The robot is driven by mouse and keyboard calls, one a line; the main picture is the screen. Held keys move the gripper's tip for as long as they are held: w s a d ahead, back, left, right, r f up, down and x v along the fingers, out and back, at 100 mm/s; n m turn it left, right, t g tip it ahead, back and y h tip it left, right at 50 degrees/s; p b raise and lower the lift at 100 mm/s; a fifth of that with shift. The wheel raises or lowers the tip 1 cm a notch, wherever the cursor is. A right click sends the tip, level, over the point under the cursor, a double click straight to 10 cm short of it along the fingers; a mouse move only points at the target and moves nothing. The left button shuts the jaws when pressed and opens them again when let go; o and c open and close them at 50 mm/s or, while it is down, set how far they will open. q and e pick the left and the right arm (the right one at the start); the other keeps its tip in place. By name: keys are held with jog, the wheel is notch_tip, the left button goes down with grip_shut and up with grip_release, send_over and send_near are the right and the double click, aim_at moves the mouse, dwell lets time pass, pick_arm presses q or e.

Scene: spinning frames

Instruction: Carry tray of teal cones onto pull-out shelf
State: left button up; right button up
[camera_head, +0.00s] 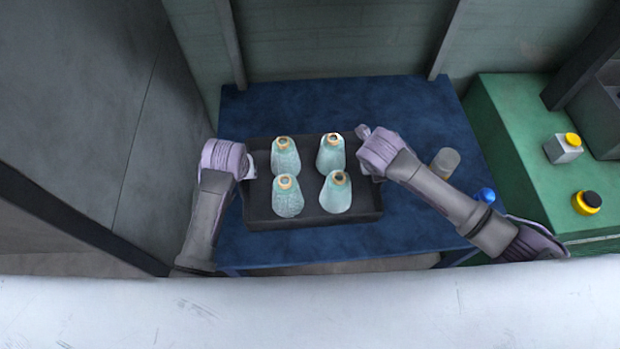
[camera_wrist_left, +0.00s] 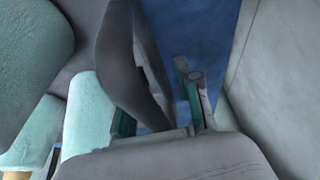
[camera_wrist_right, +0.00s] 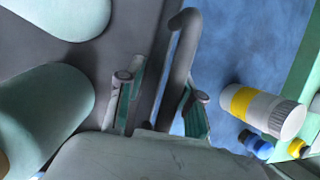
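A dark tray (camera_head: 310,218) lies on the blue table (camera_head: 410,110) and carries several teal cones (camera_head: 286,157) with orange-rimmed tops. My left gripper (camera_head: 250,166) is at the tray's left end; in the left wrist view its fingers (camera_wrist_left: 160,112) stand apart around the tray's dark handle (camera_wrist_left: 130,65). My right gripper (camera_head: 370,165) is at the right end; in the right wrist view its fingers (camera_wrist_right: 158,100) stand apart with the curved handle (camera_wrist_right: 182,62) between them. No pull-out shelf can be made out for certain.
A grey-capped cylinder (camera_head: 445,163) and a blue item (camera_head: 485,195) stand right of the tray, near my right forearm. A pale scratched surface (camera_head: 300,310) fills the foreground. A wall is behind.

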pick_arm(q)
grip_shut()
pick_arm(e)
jog(key=c, duration=0.7)
pick_arm(q)
jog(key=shift+d, duration=0.1)
pick_arm(e)
jog(key=shift+a, duration=0.1)
